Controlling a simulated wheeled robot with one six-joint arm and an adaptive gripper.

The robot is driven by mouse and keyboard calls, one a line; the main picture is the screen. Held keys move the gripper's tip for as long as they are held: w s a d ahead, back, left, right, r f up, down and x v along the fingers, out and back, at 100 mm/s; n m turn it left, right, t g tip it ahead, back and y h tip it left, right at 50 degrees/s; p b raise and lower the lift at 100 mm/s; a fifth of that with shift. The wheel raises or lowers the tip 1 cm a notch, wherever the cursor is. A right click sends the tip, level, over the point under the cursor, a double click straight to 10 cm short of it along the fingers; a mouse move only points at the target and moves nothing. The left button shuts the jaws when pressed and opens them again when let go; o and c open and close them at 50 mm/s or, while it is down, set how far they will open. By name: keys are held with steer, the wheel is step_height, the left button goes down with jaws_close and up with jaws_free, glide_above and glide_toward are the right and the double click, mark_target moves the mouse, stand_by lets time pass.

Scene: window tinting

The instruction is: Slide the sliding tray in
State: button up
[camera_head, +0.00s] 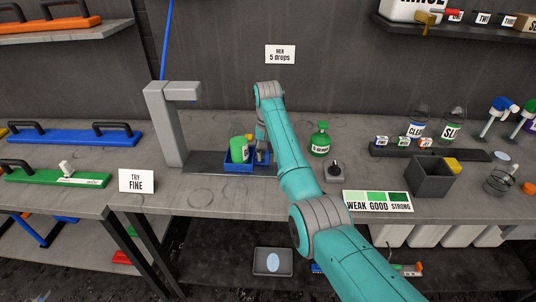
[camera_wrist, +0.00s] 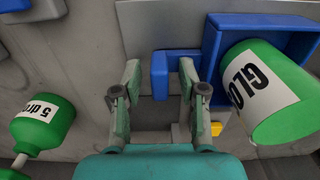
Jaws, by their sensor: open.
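The sliding tray (camera_head: 238,168) is blue and sits on a dark base plate below the grey column stand on the bench. A green container (camera_head: 238,150) lies tilted in it; in the wrist view the container's label (camera_wrist: 262,88) begins "GLO". The wrist view shows the blue tray wall (camera_wrist: 265,22) at the upper right and its blue block-shaped handle (camera_wrist: 160,76) sticking out to the left. My gripper (camera_wrist: 160,68) is open, one finger on each side of the handle; contact cannot be told. In the head view my gripper (camera_head: 262,150) is at the tray's right end, partly hidden by my arm.
The grey column stand (camera_head: 165,125) rises left of the tray. A green drop bottle (camera_head: 320,140) and a small dark device (camera_head: 334,171) stand to the right. A colour card (camera_head: 378,201) is at the front edge, and a dark grey box (camera_head: 431,179) is farther right.

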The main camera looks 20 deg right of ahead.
mark_target(231, 160)
jaws_close()
steer(key=w+a, duration=0.1)
steer(key=a, duration=0.3)
steer(key=w+a, duration=0.1)
steer(key=a, duration=0.3)
steer(key=w+a, duration=0.2)
steer(key=a, duration=0.2)
steer(key=shift+a, duration=0.1)
stand_by(0.3)
jaws_free()
steer(key=shift+a, duration=0.15)
step_height(231, 160, up, 12)
stand_by(0.5)
